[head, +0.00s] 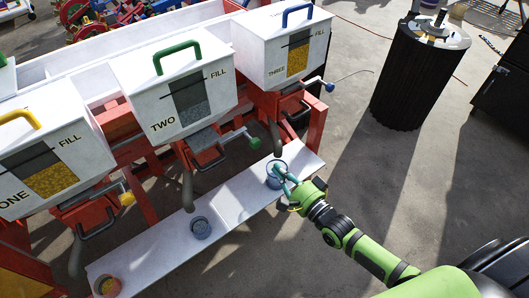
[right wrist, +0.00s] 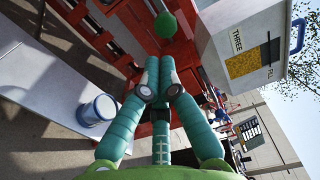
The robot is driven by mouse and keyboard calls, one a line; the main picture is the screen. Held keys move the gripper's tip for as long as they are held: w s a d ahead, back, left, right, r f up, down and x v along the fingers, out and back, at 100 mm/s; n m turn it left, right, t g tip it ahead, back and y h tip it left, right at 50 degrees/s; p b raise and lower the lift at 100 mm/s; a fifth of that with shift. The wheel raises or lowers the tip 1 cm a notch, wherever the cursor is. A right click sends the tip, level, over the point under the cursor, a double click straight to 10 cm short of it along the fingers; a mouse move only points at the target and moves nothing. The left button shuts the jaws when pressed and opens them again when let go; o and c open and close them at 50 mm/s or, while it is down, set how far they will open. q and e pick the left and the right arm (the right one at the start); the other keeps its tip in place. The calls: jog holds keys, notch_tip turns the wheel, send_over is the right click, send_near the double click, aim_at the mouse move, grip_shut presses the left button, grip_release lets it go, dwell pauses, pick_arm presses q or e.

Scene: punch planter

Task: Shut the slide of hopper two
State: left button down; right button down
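Hopper two (head: 137,88) is a white box with a green handle, marked TWO and FILL, with a window of grey grains. Under it a grey slide plate (head: 203,139) sticks out to the right, with a rod ending in a green knob (head: 255,143). My right gripper (head: 281,173) is below and right of that knob, over the shelf near a blue-rimmed cup. In the right wrist view its teal fingers (right wrist: 160,85) are together with nothing seen between them. The green knob (right wrist: 165,25) shows beyond the fingertips, apart from them. My left gripper is not seen.
Hopper three (head: 262,50), with a blue knob (head: 329,87), stands right; hopper one (head: 22,150), with a yellow knob (head: 127,199), stands left. A white shelf (head: 235,198) below holds cups, including a grey one (head: 201,228). Dark spouts hang above it.

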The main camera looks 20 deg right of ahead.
aim_at(257, 147)
jog(key=x, duration=0.6)
jog(key=shift+w, duration=0.25)
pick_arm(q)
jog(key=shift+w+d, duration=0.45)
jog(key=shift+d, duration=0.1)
pick_arm(e)
jog(key=shift+w+a, duration=0.2)
jog(key=shift+w, duration=0.45)
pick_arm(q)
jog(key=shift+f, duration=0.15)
pick_arm(e)
jog(key=shift+w, duration=0.1)
